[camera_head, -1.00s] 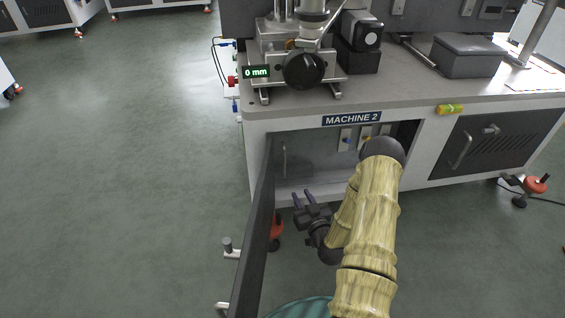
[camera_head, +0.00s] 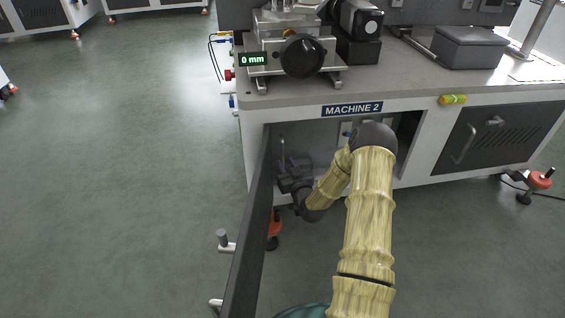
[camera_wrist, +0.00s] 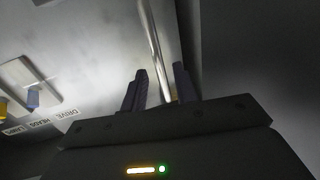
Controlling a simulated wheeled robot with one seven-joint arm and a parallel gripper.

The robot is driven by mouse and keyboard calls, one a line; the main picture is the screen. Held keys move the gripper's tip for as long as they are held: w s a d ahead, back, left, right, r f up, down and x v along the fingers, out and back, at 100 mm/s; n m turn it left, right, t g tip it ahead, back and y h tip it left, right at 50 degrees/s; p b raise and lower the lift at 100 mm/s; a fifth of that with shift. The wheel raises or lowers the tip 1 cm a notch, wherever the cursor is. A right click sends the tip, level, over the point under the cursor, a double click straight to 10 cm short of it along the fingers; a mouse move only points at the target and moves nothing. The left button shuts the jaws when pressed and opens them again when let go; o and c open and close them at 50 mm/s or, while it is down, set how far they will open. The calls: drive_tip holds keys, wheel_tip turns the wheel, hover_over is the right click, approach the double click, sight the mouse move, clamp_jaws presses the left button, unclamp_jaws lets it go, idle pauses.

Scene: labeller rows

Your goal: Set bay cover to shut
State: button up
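The bay cover (camera_head: 252,235) is a dark panel under the MACHINE 2 plate. It stands wide open, swung out from the left side of the bay opening, nearly edge-on in the head view. A latch-like fitting (camera_head: 224,241) projects from its outer side. My gripper (camera_wrist: 160,88) is inside the bay mouth, just right of the cover's hinged edge, and its body shows in the head view (camera_head: 294,177). Its two fingers are apart with nothing held. In the wrist view a bright metal rod (camera_wrist: 152,40) passes behind the gap between them; I cannot tell whether they touch it.
Labelled switches (camera_wrist: 32,97) are on the bay's inner wall. The bench top (camera_head: 395,88) overhangs the bay. A closed vented door (camera_head: 490,140) is at right. A red-topped foot (camera_head: 273,228) stands behind the cover. The floor (camera_head: 130,190) at left is clear.

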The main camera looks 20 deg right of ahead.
sight(283, 158)
drive_tip(key=shift+w+b, duration=0.75)
drive_tip(key=shift+w, duration=1.45)
clamp_jaws()
